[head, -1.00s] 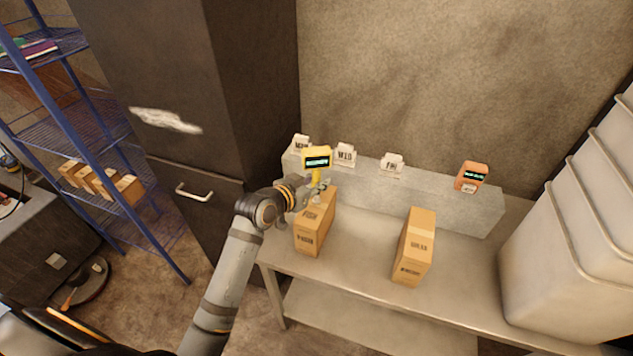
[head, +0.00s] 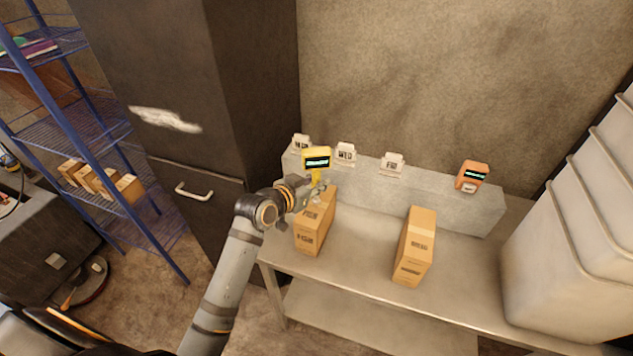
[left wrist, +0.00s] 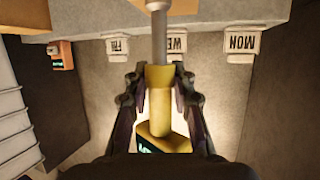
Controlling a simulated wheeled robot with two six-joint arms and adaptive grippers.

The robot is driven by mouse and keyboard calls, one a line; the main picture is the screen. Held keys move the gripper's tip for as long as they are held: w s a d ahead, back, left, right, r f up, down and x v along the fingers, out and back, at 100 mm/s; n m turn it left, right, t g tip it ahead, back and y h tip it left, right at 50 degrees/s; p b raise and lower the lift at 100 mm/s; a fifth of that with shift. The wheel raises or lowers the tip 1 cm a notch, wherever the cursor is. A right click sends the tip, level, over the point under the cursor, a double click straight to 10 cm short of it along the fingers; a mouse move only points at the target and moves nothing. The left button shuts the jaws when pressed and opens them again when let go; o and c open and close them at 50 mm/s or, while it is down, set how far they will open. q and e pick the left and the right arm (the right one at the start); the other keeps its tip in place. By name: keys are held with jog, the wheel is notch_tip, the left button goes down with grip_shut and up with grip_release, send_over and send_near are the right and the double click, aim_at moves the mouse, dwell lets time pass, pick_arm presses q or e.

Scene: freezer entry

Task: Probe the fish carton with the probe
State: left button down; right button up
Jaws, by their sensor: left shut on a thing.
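The fish carton (head: 312,228) is a tan box standing upright at the left end of the steel table. My left gripper (head: 314,193) is shut on the yellow probe (head: 317,160), just above and behind the carton's top. The probe's lit display head is up and its shaft points down. In the left wrist view, the gripper (left wrist: 160,95) has its fingers on both sides of the yellow handle (left wrist: 158,100). The metal shaft (left wrist: 159,35) runs to the tan carton top (left wrist: 184,6) at the picture's edge. Whether the tip touches or enters it is hidden. My right gripper is not in view.
A second tan carton (head: 415,247) stands right of the fish carton, with bare table (head: 360,245) between. A grey ledge behind holds day cards (head: 345,153) and an orange device (head: 471,177). Pale stacked bins (head: 570,260) stand at the right, a dark cabinet (head: 190,90) at the left.

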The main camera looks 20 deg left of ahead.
aim_at(311, 163)
pick_arm(q)
jog(key=shift+f, duration=0.3)
dwell(0.4)
jog(key=shift+r, duration=0.15)
dwell(1.8)
notch_tip(311, 163, up, 8)
jog(key=p, duration=0.7)
jog(key=shift+p, duration=0.3)
